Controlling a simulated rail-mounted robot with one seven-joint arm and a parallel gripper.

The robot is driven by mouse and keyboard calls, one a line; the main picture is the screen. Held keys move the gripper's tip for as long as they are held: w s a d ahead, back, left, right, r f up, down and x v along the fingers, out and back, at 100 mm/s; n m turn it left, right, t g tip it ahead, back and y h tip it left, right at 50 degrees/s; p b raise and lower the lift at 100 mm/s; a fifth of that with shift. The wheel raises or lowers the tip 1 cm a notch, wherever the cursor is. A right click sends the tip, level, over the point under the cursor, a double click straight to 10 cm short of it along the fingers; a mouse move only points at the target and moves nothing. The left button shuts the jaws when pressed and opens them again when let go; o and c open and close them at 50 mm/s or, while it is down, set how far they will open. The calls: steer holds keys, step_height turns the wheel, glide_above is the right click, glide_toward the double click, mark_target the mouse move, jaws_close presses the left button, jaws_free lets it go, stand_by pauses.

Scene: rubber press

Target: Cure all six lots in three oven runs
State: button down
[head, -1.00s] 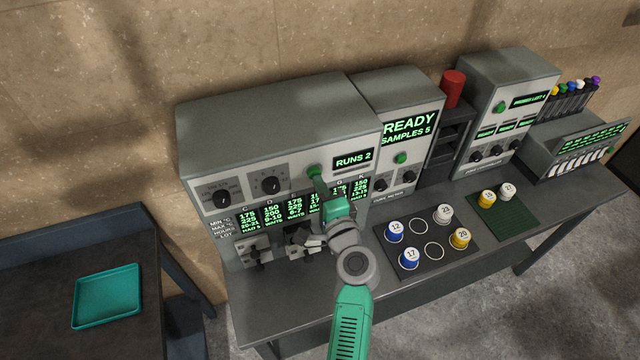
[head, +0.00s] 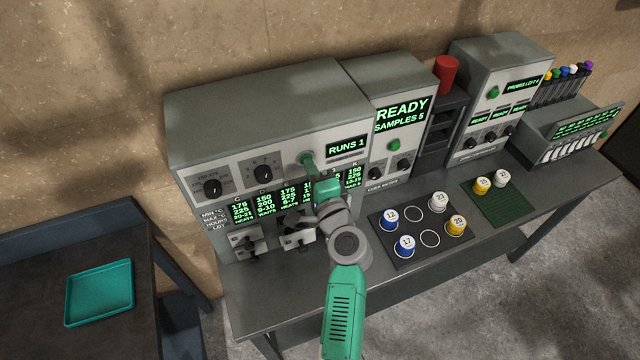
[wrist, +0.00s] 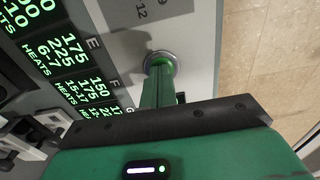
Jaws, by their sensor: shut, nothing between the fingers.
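The grey oven (head: 270,100) shows RUNS 1 on its small display (head: 346,147). A panel of green columns (head: 265,205) below gives temperatures, hours and lot status; several columns read HEATS. My gripper (head: 310,172) is shut and empty, its fingertips at the green button (head: 307,158) on the oven front. In the wrist view the fingers (wrist: 157,85) reach the green button (wrist: 160,62) and seem to touch it. The oven has two dials, a left dial (head: 212,188) and a right dial (head: 263,173). My arm hides part of the panel.
A black mat (head: 405,255) holds two blue cups, a white cup and a yellow cup, with two empty rings. A green mat (head: 495,208) holds a yellow and a white cup. The cure meter (head: 400,90) reads READY, SAMPLES 5. A teal tray (head: 100,292) lies empty at left.

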steer(key=v, duration=1.3)
steer(key=shift+s, duration=0.35)
steer(key=shift+d, duration=0.1)
steer(key=s+a+r+n+t+p, duration=0.15)
steer(key=r+n, duration=0.25)
steer(key=r, duration=0.7)
steer(key=a+r+n+t+h+p, duration=0.1)
steer(key=a+r+n+p, duration=0.15)
steer(key=r, duration=0.75)
steer(key=s+a+r+n+t+p, duration=0.15)
steer(key=r+n, duration=0.25)
steer(key=r, duration=0.7)
steer(key=s+r+n+t+h+p, duration=0.1)
steer(key=s+r+t+h, duration=0.1)
steer(key=s+r, duration=0.4)
steer(key=s+r+n+t+h+p, duration=0.1)
steer(key=s+r, duration=0.5)
steer(key=r, duration=0.8)
steer(key=shift+s+d+n+t+h+p, duration=0.3)
steer(key=shift+d+n+t+h+p, duration=0.15)
steer(key=shift+n+h, duration=0.5)
steer(key=shift+r, duration=0.1)
